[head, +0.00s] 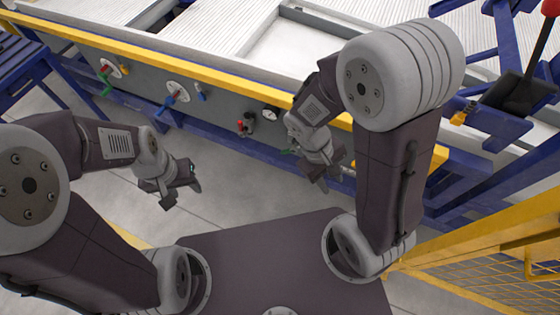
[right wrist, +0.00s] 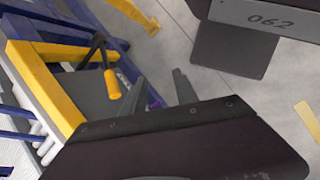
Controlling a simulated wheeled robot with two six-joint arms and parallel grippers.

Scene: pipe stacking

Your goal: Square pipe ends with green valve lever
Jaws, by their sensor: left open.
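A green lever (head: 106,89) sits at the far left of the grey side panel, near a round white plate. Another small green part (head: 290,151) shows beside my right gripper, partly hidden by it. Long white pipe-like rows (head: 220,28) lie side by side on the machine top; whether their ends are level I cannot tell. My left gripper (head: 183,190) is open and empty over the floor, apart from the panel. My right gripper (head: 332,178) is near the panel's right part. In the right wrist view its two fingers (right wrist: 158,88) stand apart with nothing between them.
A blue lever (head: 167,103) and a red lever (head: 241,126) are on the panel (head: 215,106) between the green parts. A yellow rail (head: 190,72) runs above it. A yellow mesh fence (head: 490,250) stands at right. A yellow-handled lever (right wrist: 112,85) shows in the wrist view.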

